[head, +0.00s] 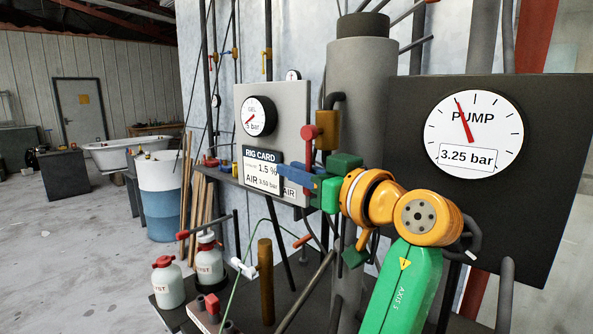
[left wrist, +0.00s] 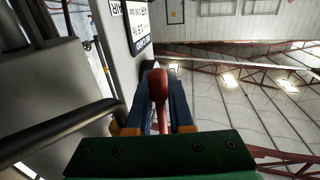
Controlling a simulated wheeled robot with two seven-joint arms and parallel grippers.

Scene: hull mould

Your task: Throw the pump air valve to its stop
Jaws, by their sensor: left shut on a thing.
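The pump air valve's red lever (head: 310,133) stands roughly upright beside a brass fitting (head: 327,130) at the edge of the grey gauge panel, above an AIR label (head: 289,192). My left gripper (head: 290,176) reaches it from the right, its blue fingers pointing left. In the left wrist view the fingers (left wrist: 160,115) are shut around the red lever (left wrist: 160,85), its rounded end between them. The lever's lower part is partly hidden by the fingers. The PUMP dial (head: 474,135) reads 3.25 bar. My right gripper is not in view.
A rig card (head: 262,171) and a small GEL dial (head: 258,116) are on the grey panel (head: 285,100). A thick grey column (head: 362,80) stands close behind my arm. Red-capped bottles (head: 167,285) stand below. Open floor lies to the left.

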